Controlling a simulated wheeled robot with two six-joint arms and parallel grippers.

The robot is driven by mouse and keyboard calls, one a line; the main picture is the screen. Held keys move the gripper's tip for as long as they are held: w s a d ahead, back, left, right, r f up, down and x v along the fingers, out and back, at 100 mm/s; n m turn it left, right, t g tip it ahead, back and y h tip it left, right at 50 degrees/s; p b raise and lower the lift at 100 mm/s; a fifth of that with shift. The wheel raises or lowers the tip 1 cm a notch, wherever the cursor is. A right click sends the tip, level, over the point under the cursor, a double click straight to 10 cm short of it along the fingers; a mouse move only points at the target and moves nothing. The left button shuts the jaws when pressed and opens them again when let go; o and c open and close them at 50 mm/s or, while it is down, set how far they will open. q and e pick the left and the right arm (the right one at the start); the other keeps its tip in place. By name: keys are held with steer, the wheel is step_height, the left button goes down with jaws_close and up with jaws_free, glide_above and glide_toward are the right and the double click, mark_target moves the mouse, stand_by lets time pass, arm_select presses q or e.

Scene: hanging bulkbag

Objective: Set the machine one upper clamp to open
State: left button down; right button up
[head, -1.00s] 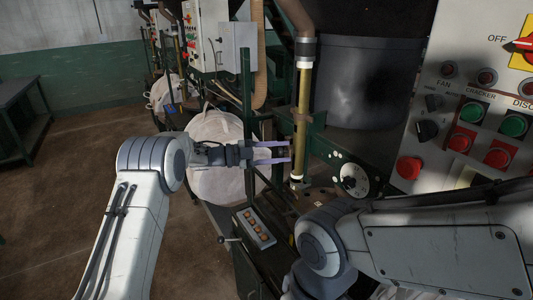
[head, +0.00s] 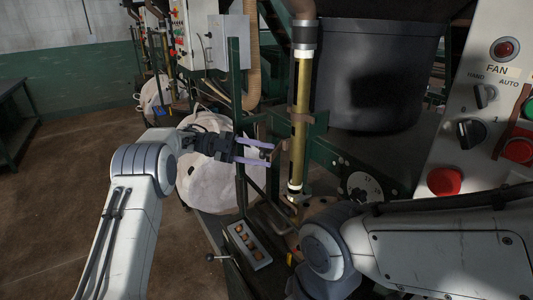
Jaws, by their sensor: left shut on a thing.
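My left gripper (head: 270,154), with purple fingers, is just left of the upright brass pipe (head: 301,90). It is shut on a small dark part between its fingertips, which looks like the handle of the upper clamp; the fingers hide most of it. A thin brownish piece (head: 280,149) shows between the fingertips and the pipe. A brown band (head: 300,118) wraps the pipe above gripper height. I cannot tell clearly from the picture whether the clamp is open. My right arm crosses the lower right, and its gripper is not in view.
A dark drum (head: 375,80) stands right of the pipe. A small button box (head: 247,245) and a round dial (head: 363,187) sit lower down. A control panel (head: 455,150) is close on the right. Open floor lies left.

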arm_select(q)
steer(key=shift+w+d+f, duration=0.15)
steer(key=shift+d+f, duration=0.05)
steer(key=shift+f, duration=0.05)
steer(key=c, duration=0.5)
jaws_free()
steer(key=shift+d, duration=0.1)
steer(key=shift+c, duration=0.2)
steer(key=shift+w+d, duration=0.1)
steer(key=shift+r, duration=0.35)
steer(key=s+d+r+b, duration=0.3)
steer(key=s+d+r, duration=0.3)
steer(key=d+r, duration=0.4)
steer(key=shift+r+b, duration=0.25)
steer(key=shift+b, duration=0.15)
